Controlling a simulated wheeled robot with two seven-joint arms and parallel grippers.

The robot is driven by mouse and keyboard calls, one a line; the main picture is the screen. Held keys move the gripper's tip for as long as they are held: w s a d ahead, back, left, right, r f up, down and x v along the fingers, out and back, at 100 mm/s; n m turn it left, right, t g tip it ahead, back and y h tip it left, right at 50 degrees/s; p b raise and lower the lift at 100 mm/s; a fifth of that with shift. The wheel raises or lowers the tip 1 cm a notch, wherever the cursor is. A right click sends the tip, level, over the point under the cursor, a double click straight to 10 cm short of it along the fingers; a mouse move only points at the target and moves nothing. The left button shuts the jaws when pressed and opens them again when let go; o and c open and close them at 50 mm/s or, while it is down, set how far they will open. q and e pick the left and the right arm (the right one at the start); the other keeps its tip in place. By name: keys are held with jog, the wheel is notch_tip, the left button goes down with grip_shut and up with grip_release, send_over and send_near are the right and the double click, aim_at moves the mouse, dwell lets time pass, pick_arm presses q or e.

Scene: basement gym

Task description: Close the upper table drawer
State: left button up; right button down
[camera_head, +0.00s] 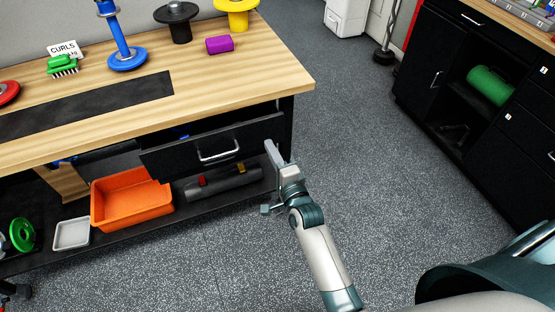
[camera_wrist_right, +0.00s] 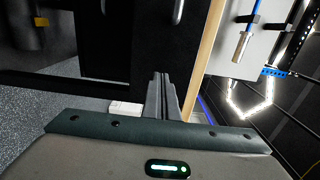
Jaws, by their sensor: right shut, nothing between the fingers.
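The upper table drawer (camera_head: 180,155) is under the wooden tabletop (camera_head: 215,97), with a black front and a silver handle (camera_head: 217,150). It stands partly open; a dark gap with a bit of blue shows above its front. My right gripper (camera_head: 271,150) is shut and empty at the right end of the drawer front; I cannot tell if it touches. In the right wrist view the shut fingers (camera_wrist_right: 160,92) point at a black panel (camera_wrist_right: 150,45), with a handle (camera_wrist_right: 178,12) near the top edge. My left gripper is not in view.
On the lower shelf are an orange bin (camera_head: 130,203), a dark roll (camera_head: 225,182) and a grey tray (camera_head: 71,234). Weights and a blue stand (camera_head: 127,60) are on the tabletop. A black cabinet (camera_head: 470,90) stands right; the grey floor between is clear.

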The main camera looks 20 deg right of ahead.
aim_at(264, 135)
jog(key=shift+w, duration=1)
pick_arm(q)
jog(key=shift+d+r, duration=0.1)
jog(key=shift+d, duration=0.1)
pick_arm(e)
jog(key=shift+w, duration=0.35)
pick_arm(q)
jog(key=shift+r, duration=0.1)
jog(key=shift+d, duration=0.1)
pick_arm(e)
jog(key=shift+w, duration=0.15)
jog(key=shift+w, duration=0.3)
jog(key=w, duration=0.4)
jog(key=w+b, duration=0.1)
jog(key=w, duration=0.3)
jog(key=shift+w+a+f+b, duration=0.1)
jog(key=shift+w+a+b, duration=0.1)
jog(key=shift+w+b, duration=0.15)
jog(key=shift+w, duration=0.25)
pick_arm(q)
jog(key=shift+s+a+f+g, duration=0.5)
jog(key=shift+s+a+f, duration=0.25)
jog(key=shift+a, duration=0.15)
pick_arm(e)
jog(key=shift+r, duration=0.4)
